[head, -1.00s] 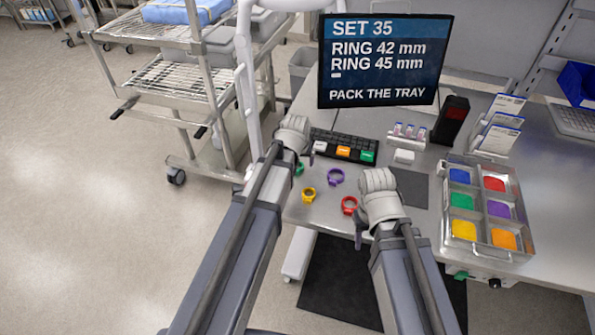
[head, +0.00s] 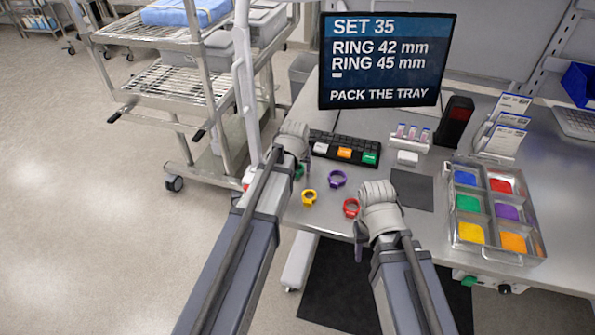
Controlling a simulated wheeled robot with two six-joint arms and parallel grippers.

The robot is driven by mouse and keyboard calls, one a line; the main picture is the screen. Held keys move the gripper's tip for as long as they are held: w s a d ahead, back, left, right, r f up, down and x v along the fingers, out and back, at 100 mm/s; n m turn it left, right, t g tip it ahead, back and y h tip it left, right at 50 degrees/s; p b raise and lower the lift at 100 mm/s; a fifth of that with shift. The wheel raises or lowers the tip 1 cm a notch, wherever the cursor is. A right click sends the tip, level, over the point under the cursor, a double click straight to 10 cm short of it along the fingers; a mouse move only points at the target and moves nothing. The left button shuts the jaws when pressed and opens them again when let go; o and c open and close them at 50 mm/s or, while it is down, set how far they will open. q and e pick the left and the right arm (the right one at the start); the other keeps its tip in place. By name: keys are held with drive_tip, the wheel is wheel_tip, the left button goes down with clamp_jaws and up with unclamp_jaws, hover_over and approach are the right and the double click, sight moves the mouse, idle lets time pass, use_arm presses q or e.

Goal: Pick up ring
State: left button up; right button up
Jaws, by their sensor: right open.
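Several coloured rings lie on the steel table. A yellow ring (head: 309,197) is at the left, a purple ring (head: 337,185) is behind it to the right, and a red ring (head: 351,213) is just left of my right wrist. A green ring (head: 298,173) is partly hidden by my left arm. My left gripper (head: 305,160) hangs near the green ring; its jaws are mostly hidden behind the wrist. My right gripper (head: 360,236) is open, on the near side of the red ring, with its fingers mostly hidden by the wrist.
A steel tray (head: 494,256) with several coloured compartments stands at the right. A keyboard (head: 325,137), a dark mat (head: 412,190), a small white box (head: 407,158) and a vial rack (head: 410,136) are behind. The screen (head: 388,60) lists rings of 42 and 45 mm.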

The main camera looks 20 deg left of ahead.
use_arm(q)
clamp_jaws()
idle(0.3)
drive_tip(key=shift+r, duration=0.15)
wheel_tip(320, 180, up, 10)
drive_tip(key=p, duration=1)
